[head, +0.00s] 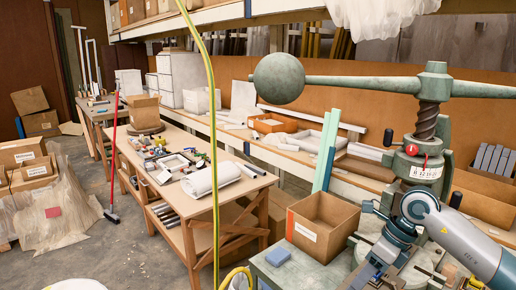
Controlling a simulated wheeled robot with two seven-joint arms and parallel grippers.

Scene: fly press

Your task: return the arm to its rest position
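The green fly press (436,70) stands at the right. Its long bar reaches left to a heavy ball (278,79) and also runs off the right edge. Below its hub is a threaded screw (427,122) and a collar with a red knob. My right arm (462,235) comes in from the lower right and bends down in front of the press body, apart from the bar. My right gripper (368,274) is low at the press base, partly cut by the bottom edge; its fingers cannot be made out. My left gripper is not in view.
An open cardboard box (323,222) and a blue block (278,256) are on the green bench left of the press. A yellow-green hose (214,130) hangs in front. A cluttered wooden workbench (196,223) stands left; the floor (140,250) beside it is mostly clear.

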